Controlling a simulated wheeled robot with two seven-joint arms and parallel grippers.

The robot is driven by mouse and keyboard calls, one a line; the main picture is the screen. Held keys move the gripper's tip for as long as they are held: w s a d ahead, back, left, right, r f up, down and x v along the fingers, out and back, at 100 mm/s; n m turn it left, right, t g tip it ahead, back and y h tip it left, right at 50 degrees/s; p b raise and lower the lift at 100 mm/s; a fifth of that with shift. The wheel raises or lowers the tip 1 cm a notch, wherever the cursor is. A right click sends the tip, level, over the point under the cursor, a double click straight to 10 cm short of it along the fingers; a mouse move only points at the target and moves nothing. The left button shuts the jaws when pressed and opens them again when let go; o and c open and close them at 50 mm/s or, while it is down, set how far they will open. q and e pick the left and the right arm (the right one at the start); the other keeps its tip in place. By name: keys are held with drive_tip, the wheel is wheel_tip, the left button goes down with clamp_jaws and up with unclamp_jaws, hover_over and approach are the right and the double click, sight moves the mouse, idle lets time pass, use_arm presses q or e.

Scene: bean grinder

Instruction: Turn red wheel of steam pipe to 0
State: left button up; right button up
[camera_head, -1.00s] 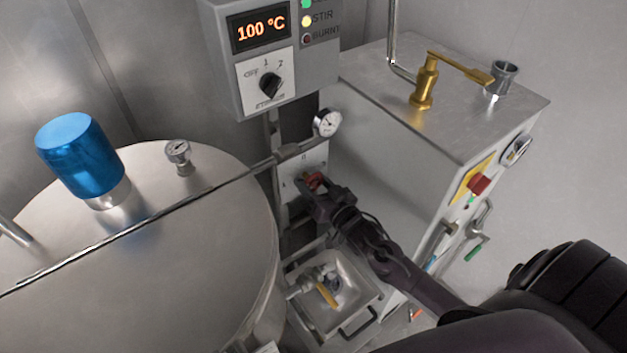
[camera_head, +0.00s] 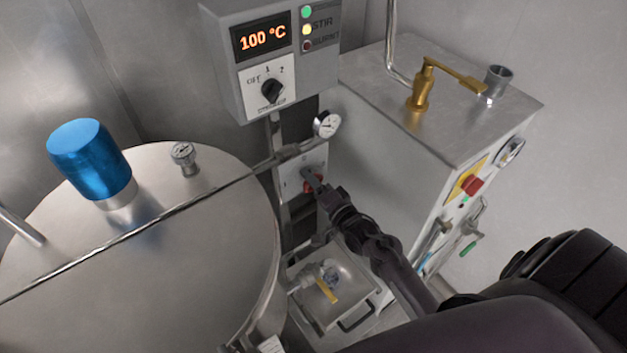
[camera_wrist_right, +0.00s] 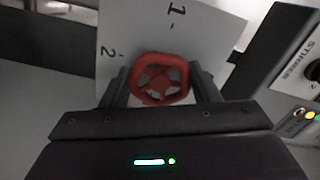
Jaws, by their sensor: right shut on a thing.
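The red wheel (camera_wrist_right: 161,79) sits in front of a white plate (camera_wrist_right: 140,30) with the marks 1 and 2 in the right wrist view. My right gripper (camera_wrist_right: 160,88) has one finger on each side of the wheel and is shut on it. The plate (camera_head: 290,182) is below the steam pipe (camera_head: 222,188). My left gripper is not in view.
The control box (camera_head: 225,75) showing 100 °C hangs above. A steel tank (camera_head: 165,275) with a blue motor (camera_head: 90,160) stands left, a steel cabinet (camera_head: 390,135) right.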

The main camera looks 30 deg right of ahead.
drive_tip(key=shift+m, duration=0.7)
drive_tip(key=o, duration=1)
drive_tip(key=s, duration=0.2)
drive_tip(key=s+b, duration=0.1)
drive_tip(key=s, duration=0.2)
drive_tip(key=s+d, duration=0.1)
drive_tip(key=s, duration=0.1)
drive_tip(key=shift+s+d, duration=0.1)
drive_tip(key=shift+s, duration=0.25)
